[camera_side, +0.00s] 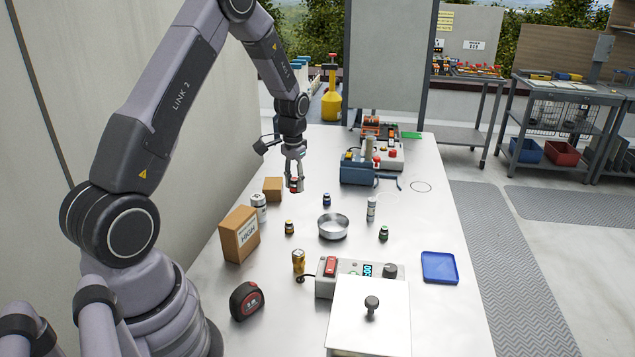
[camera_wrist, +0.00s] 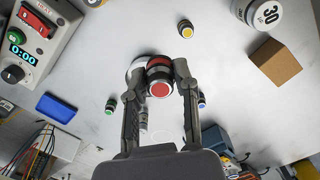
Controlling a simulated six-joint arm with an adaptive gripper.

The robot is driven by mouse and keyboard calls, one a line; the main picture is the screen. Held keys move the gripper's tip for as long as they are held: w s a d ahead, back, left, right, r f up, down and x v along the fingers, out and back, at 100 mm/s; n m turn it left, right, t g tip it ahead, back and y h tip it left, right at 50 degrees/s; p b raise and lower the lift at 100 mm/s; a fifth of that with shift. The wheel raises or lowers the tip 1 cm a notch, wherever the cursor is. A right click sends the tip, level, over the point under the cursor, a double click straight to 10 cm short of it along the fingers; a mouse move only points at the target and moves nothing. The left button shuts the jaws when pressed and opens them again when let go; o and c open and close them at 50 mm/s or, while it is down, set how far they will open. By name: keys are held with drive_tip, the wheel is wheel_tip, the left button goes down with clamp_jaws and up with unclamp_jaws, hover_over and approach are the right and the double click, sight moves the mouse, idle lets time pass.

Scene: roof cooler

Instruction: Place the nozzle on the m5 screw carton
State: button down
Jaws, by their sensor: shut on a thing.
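My gripper (camera_side: 295,187) is shut on a small red-and-dark piece (camera_wrist: 160,88), which I take to be the nozzle. Its round red end faces the wrist camera. That carton also shows at the right of the wrist view (camera_wrist: 275,62), apart from the gripper. A larger brown carton (camera_side: 240,234) with dark print stands nearer the front left. I cannot read which carton is the m5 screw one.
Small yellow (camera_side: 289,227), blue (camera_side: 326,200) and green (camera_side: 384,233) banded pieces stand around a round metal dish (camera_side: 333,227). A white weight-like cylinder (camera_side: 259,207) stands between the cartons. A blue tray (camera_side: 439,267) lies at right; a blue device (camera_side: 357,171) stands behind.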

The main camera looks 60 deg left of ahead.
drive_tip(key=s+a+r+n, duration=0.1)
drive_tip(key=s+a+n, duration=0.15)
drive_tip(key=a, duration=0.35)
drive_tip(key=s+a+r+n, duration=0.1)
drive_tip(key=s+a, duration=0.2)
drive_tip(key=a, duration=0.3)
hover_over(270, 188)
drive_tip(key=f, duration=0.9)
drive_tip(key=shift+s+d, duration=0.15)
drive_tip(key=shift+s, duration=0.1)
drive_tip(key=shift+w+a+f, duration=0.3)
drive_tip(key=shift+w+f, duration=0.05)
drive_tip(key=shift+f, duration=1.65)
drive_tip(key=c, duration=0.8)
unclamp_jaws()
drive_tip(key=shift+f, duration=0.1)
drive_tip(key=shift+c, duration=0.2)
